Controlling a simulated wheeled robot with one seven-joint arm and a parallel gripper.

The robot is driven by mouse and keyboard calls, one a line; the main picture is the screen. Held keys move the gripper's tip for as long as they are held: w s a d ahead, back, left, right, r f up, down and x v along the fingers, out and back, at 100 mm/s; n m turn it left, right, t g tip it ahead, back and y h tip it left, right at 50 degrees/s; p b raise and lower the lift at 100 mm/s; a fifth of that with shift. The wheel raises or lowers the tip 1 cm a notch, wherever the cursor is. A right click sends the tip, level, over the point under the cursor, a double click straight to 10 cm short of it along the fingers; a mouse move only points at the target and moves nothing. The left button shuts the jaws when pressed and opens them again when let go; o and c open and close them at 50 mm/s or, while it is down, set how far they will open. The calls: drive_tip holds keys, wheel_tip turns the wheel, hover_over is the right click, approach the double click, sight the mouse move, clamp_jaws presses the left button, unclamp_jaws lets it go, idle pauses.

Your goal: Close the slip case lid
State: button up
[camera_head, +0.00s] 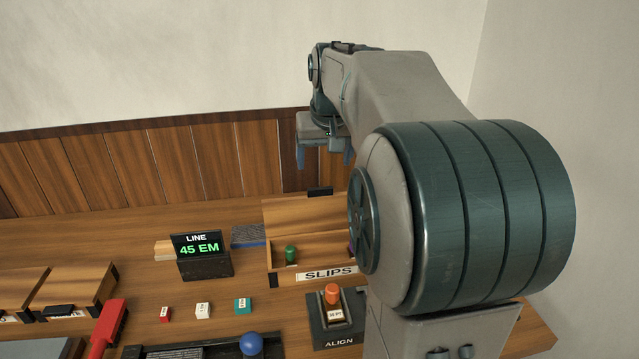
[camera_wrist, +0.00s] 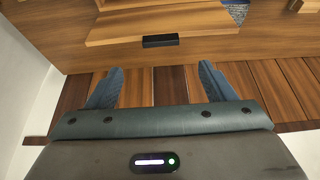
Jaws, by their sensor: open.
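The slip case (camera_head: 307,273) is a wooden box with a "SLIPS" label on its front, standing on the bench right of the centre in the head view. Its wooden lid (camera_head: 298,214) is raised at the back, so the inside shows, with a green peg (camera_head: 291,254) in it. The lid's dark handle (camera_head: 320,191) is at its top edge; it also shows in the wrist view (camera_wrist: 160,41). My gripper (camera_head: 325,158) is open and empty, up behind the case near the wood panelling. In the wrist view its two fingers (camera_wrist: 160,84) point toward the handle, apart from it. My arm hides the case's right end.
A "LINE 45 EM" display (camera_head: 203,256) stands left of the case. An "ALIGN" unit with an orange knob (camera_head: 332,294) is in front of it. Small red, white and teal blocks (camera_head: 243,306) lie to the front left. The panelled wall (camera_head: 215,160) is close behind.

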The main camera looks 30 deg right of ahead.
sight(321, 189)
drive_tip(key=x, duration=1)
drive_tip(key=shift+c, duration=0.3)
drive_tip(key=c, duration=1.3)
drive_tip(key=shift+b, duration=0.3)
drive_tip(key=shift+c, duration=0.2)
drive_tip(key=shift+s+f, duration=0.1)
